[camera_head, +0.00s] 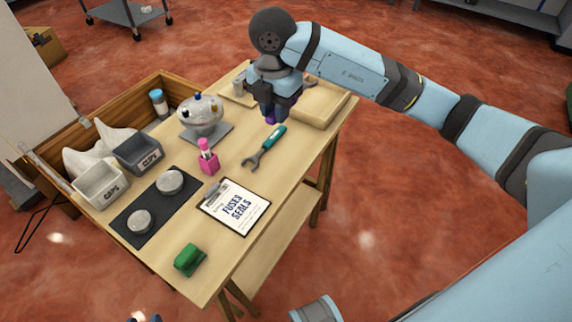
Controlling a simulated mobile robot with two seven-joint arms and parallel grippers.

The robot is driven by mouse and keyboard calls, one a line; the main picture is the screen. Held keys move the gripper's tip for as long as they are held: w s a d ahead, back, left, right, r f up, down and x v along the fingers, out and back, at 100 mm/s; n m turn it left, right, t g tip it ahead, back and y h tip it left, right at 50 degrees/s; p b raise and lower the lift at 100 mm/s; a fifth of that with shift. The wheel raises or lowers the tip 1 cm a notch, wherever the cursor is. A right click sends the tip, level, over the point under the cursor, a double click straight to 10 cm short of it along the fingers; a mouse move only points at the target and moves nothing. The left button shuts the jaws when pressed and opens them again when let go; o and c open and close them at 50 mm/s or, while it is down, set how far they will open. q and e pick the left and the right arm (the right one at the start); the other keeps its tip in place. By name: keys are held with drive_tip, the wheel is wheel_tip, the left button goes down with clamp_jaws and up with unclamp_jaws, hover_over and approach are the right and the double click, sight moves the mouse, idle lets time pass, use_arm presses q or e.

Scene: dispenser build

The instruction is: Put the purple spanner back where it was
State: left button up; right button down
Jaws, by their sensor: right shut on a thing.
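My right gripper (271,112) points down over the far part of the wooden table (225,262). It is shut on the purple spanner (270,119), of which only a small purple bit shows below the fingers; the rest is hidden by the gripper. I cannot tell whether the spanner touches the table. A spanner with a teal handle (272,139) lies on the table just in front of the gripper. Small dark and blue parts at the bottom edge may be my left gripper (146,318); its jaws cannot be made out.
A light wooden tray (322,108) lies right of the gripper. A clipboard (236,212), a black mat (128,222) and a green stapler-like thing (189,260) lie nearer.

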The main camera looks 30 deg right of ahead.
drive_tip(key=b, duration=0.2)
hover_over(278, 175)
wheel_tip(278, 175, down, 12)
drive_tip(key=shift+f, duration=1.05)
wheel_tip(278, 175, down, 4)
drive_tip(key=shift+f+b, duration=0.15)
drive_tip(key=shift+b, duration=0.35)
use_arm(q)
drive_tip(key=shift+w+d+f, duration=0.1)
drive_tip(key=shift+w+d, duration=0.05)
drive_tip(key=shift+d, duration=0.1)
use_arm(e)
drive_tip(key=shift+f, duration=0.3)
drive_tip(key=shift+f, duration=0.15)
drive_tip(key=c, duration=0.9)
unclamp_jaws()
drive_tip(key=shift+c, duration=0.2)
